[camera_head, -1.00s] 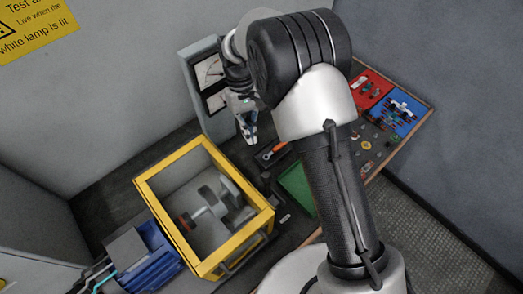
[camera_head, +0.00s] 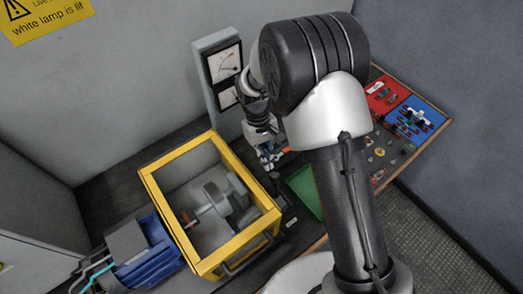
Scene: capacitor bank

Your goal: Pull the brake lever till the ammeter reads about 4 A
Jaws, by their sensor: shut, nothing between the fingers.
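The upper meter (camera_head: 226,63) is a white dial on a grey panel behind the bench. A second dial (camera_head: 228,97) sits below it, partly covered by my arm. The dial markings are too small to read, and I cannot tell which is the ammeter. My gripper (camera_head: 268,163) points down in front of the panel, its fingers shut and empty. An orange piece (camera_head: 283,151), seemingly the brake lever's handle, shows just right of the fingertips. I cannot tell whether they touch it. The rest of the lever is hidden by my gripper and arm.
A yellow-framed guard box (camera_head: 248,238) encloses a grey shaft and rotor, with a blue motor (camera_head: 147,256) at its left. A green tray (camera_head: 304,190) lies right of the box. A board with red and blue trays (camera_head: 413,122) of small parts is at right.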

